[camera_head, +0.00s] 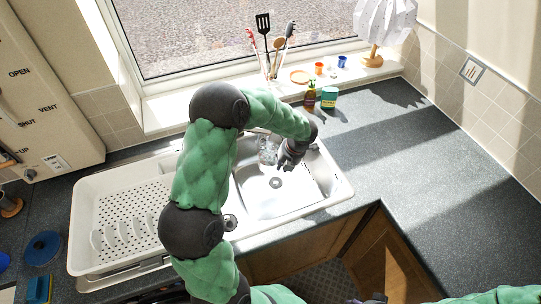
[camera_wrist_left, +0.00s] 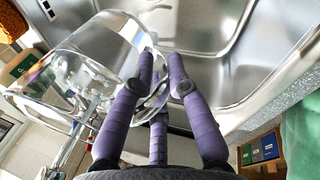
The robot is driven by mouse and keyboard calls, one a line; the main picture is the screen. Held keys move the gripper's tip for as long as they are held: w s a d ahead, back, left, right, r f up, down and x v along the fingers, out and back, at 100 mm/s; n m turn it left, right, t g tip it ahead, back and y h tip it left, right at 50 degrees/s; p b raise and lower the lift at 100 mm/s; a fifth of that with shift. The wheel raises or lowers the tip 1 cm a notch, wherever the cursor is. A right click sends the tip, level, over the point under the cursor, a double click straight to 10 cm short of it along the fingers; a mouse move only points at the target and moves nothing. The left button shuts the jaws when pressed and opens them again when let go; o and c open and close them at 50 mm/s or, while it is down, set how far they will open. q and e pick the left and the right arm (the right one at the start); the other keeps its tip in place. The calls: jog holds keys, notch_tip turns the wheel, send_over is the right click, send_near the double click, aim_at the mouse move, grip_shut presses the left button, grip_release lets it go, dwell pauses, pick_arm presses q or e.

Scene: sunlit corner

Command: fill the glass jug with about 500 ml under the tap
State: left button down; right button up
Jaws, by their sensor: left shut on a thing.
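The clear glass jug (camera_head: 266,153) is over the back left part of the sink basin (camera_head: 262,205). My left gripper (camera_head: 283,163) is shut on it from the right. In the left wrist view the fingers (camera_wrist_left: 162,75) are at the side of the jug (camera_wrist_left: 90,42), which looks tilted in that tilted picture. A chrome tap (camera_wrist_left: 88,92) shows through or behind the glass. In the head view my left arm and the jug mostly hide the tap. I cannot tell whether water runs or how much is in the jug. A dark part at the bottom edge may be my right gripper (camera_head: 374,298); its fingers are unclear.
A white dish rack (camera_head: 112,222) stands left of the basin. Utensils and small cups are at the window sill. The worktop (camera_head: 420,165) on the right is clear.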

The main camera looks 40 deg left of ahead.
pick_arm(q)
jog(key=shift+r, duration=0.1)
jog(key=d+p, duration=0.1)
jog(key=d, duration=0.7)
jog(key=shift+p, duration=0.3)
jog(key=shift+r, duration=0.1)
jog(key=d+r+p, duration=0.2)
jog(key=d+p, duration=0.1)
jog(key=shift+s+r, duration=0.1)
jog(key=shift+r, duration=0.3)
dwell(0.4)
